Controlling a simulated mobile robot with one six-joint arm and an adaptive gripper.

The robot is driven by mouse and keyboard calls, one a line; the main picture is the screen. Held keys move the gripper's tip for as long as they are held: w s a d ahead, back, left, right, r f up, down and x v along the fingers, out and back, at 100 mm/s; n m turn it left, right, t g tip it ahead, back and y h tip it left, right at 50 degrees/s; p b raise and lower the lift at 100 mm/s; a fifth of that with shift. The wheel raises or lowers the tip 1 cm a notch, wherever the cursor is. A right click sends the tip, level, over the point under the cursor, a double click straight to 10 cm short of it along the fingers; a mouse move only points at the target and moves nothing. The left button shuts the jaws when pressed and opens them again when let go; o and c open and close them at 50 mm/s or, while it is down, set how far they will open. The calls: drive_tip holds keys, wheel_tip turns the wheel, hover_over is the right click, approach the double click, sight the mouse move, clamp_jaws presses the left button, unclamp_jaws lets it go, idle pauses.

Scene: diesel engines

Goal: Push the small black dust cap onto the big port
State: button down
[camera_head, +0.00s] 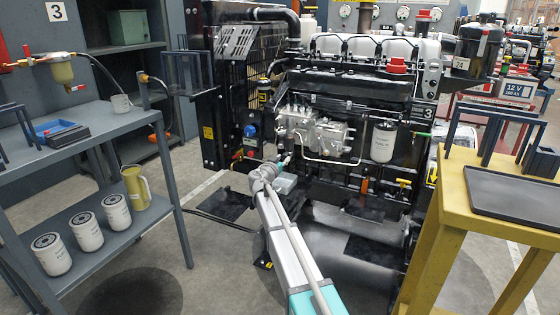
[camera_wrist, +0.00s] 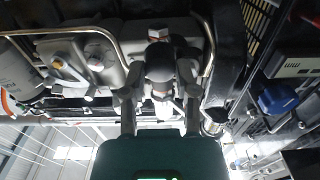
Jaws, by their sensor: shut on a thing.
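My gripper (camera_head: 284,160) reaches low to the engine's front, just below the silver pump (camera_head: 312,130). In the wrist view, the two fingers of my gripper (camera_wrist: 158,98) are closed on the sides of a dark rounded piece, which looks like the black dust cap (camera_wrist: 158,62). A pale metal fitting with a brownish part (camera_wrist: 159,33) shows just beyond the cap; I cannot tell whether they touch. The cap hides what lies directly behind it, so I cannot tell for sure which opening is the big port. In the head view the cap is too small to make out.
A blue knob (camera_wrist: 278,98) sits right of my gripper in the wrist view. A bent metal pipe (camera_wrist: 110,40) runs close on the left. A grey shelf (camera_head: 130,120) stands left and a yellow table (camera_head: 450,215) right.

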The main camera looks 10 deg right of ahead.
idle(0.4)
drive_tip(key=shift+c, duration=1.5)
unclamp_jaws()
drive_tip(key=shift+c, duration=0.4)
drive_tip(key=v, duration=0.7)
